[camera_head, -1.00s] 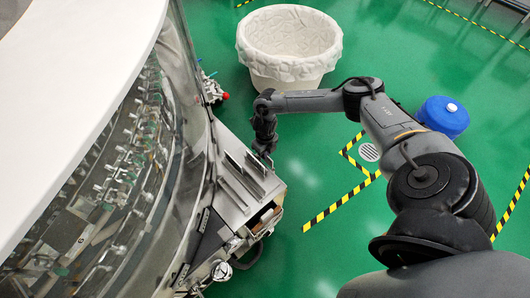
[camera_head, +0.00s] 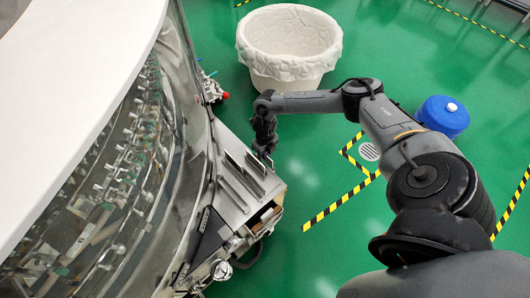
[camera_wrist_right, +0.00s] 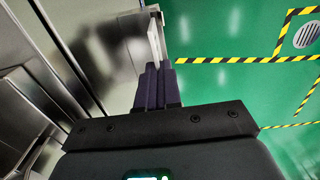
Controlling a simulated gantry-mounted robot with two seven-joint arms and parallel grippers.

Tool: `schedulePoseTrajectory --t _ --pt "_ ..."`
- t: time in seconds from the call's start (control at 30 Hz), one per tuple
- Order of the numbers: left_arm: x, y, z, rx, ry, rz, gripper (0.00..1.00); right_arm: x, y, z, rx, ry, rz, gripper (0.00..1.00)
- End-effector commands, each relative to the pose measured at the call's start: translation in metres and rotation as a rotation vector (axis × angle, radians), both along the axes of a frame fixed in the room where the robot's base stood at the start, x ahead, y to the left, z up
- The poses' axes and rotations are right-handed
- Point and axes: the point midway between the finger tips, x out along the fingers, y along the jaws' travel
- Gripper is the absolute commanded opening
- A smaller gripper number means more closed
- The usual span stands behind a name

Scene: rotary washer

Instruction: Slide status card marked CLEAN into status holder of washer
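My right gripper (camera_head: 264,150) points down beside the slotted metal front panel (camera_head: 228,192) of the washer (camera_head: 194,125), at its far outer edge. In the right wrist view the dark fingers (camera_wrist_right: 157,84) are close together on a thin pale plate (camera_wrist_right: 155,42), seen nearly edge-on, which looks like the status card. Its marking cannot be read. The plate stands out beyond the fingertips, close to a grey metal surface (camera_wrist_right: 115,50). I cannot tell which part is the status holder, or whether the card touches it. My left gripper is out of view.
A white lined tub (camera_head: 290,45) stands on the green floor behind the right gripper. A blue round container (camera_head: 443,117) stands at the right. Yellow-black tape (camera_head: 340,203) marks the floor. The washer's metal edges are close to the gripper.

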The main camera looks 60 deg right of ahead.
Motion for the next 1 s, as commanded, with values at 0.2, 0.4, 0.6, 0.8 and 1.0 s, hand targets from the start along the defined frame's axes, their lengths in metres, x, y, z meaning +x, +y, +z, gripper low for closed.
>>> schedulePoseTrajectory --t 0.2,0.4,0.6,0.8,1.0 --pt "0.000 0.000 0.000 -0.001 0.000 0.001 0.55 0.000 0.000 0.000 0.000 0.000 0.000 0.00" --pt "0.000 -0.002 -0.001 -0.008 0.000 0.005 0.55 0.000 0.000 -0.001 0.000 0.000 0.000 0.00" --pt "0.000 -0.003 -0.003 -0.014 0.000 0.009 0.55 0.000 0.000 -0.005 0.000 0.000 0.000 0.00" --pt "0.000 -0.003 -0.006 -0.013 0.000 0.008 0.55 0.000 0.000 -0.010 0.000 0.000 -0.001 0.00" --pt "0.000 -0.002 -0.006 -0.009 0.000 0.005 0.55 0.000 0.000 -0.010 0.000 0.000 0.000 0.00"
